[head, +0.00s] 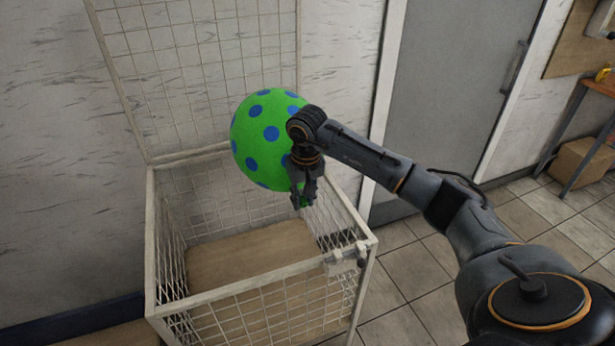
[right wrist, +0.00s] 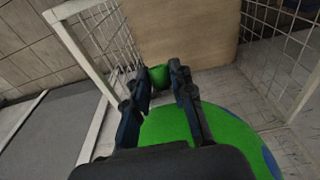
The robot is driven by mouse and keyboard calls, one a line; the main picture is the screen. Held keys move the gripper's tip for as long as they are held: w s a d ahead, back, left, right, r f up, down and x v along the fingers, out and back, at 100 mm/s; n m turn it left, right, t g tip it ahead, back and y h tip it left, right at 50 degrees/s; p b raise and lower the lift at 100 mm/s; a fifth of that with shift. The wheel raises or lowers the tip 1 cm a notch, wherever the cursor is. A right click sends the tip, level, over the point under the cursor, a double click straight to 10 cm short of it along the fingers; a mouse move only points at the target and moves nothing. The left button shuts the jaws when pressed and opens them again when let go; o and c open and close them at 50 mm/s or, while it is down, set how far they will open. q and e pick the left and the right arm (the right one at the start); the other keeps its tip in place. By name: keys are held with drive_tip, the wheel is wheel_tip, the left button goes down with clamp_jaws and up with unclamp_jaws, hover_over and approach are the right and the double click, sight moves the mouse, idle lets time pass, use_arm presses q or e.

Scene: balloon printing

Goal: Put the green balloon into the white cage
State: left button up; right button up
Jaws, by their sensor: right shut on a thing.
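The green balloon (head: 262,130) with blue dots is at the back right of the white cage, at about the height of its rim, partly hidden by my right arm. My right gripper (head: 303,203) points down and is shut on the balloon's lower end. In the right wrist view the balloon (right wrist: 205,135) fills the lower right, and a small green end (right wrist: 159,76) shows between the fingers of the gripper (right wrist: 160,88). The white cage (head: 262,290) is a wire mesh box with its lid (head: 205,60) raised against the wall. My left gripper is not in view.
The cage has a brown board floor (head: 250,255) that looks bare. A latch (head: 345,260) sits on its front right rim. A grey door (head: 445,85) is behind. A table (head: 598,88) and a cardboard box (head: 580,160) stand at the far right. The tiled floor between is clear.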

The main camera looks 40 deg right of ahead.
wheel_tip(320, 180, down, 10)
drive_tip(key=w+d+b, duration=0.1)
drive_tip(key=d+b, duration=0.1)
drive_tip(key=b, duration=0.6)
drive_tip(key=shift+f+g, duration=0.2)
drive_tip(key=shift+g, duration=0.1)
drive_tip(key=shift+d, duration=0.1)
drive_tip(key=o, duration=0.8)
drive_tip(key=shift+o, duration=0.2)
drive_tip(key=s+a+r+p, duration=0.2)
drive_tip(key=s+r+p, duration=0.3)
drive_tip(key=s, duration=0.4)
drive_tip(key=shift+s+a+r+p, duration=0.2)
drive_tip(key=shift+s+r+p, duration=0.15)
drive_tip(key=shift+r, duration=0.2)
